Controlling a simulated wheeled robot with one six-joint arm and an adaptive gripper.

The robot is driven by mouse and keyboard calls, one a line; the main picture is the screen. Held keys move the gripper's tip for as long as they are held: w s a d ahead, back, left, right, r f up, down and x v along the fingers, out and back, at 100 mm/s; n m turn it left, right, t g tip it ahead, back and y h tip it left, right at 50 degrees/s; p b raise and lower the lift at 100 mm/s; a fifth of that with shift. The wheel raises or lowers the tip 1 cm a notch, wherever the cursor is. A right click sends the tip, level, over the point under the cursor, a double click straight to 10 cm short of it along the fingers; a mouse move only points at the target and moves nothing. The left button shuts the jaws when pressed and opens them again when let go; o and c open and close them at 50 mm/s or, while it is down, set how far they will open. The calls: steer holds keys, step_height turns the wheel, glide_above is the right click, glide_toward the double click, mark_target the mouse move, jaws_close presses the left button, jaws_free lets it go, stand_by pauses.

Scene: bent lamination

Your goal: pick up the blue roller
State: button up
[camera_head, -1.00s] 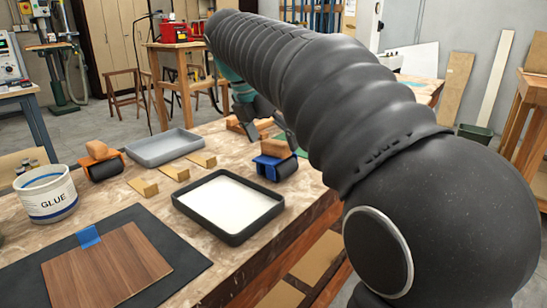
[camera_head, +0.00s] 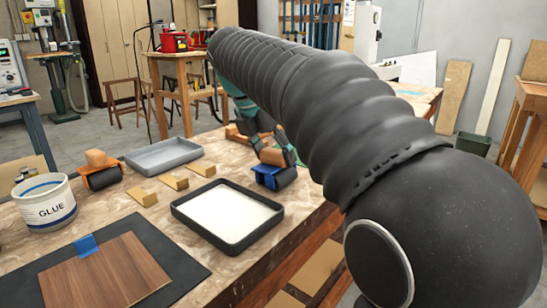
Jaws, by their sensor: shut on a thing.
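The blue roller (camera_head: 265,176), with a blue frame and a dark cylinder, is at the table's right edge, right of the black tray. My gripper (camera_head: 277,153) is over its top and shut on it, with the fingers around the wooden grip. I cannot tell whether the roller still touches the table.
A black tray of white liquid (camera_head: 226,218) is just left of the roller. A grey tray (camera_head: 164,154), small tan wedges (camera_head: 174,182), an orange roller (camera_head: 101,172) and a glue tub (camera_head: 45,203) stand further left. A wood sheet (camera_head: 106,272) lies on a dark mat.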

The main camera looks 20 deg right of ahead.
mark_target(274, 150)
steer(key=shift+r, duration=0.6)
step_height(274, 150, up, 3)
steer(key=shift+p, duration=0.6)
steer(key=s+d+r, duration=0.3)
steer(key=d+r, duration=0.3)
steer(key=d, duration=0.5)
steer(key=shift+s+r, duration=0.4)
steer(key=o, duration=0.7)
steer(key=c, duration=0.5)
steer(key=shift+o, duration=0.2)
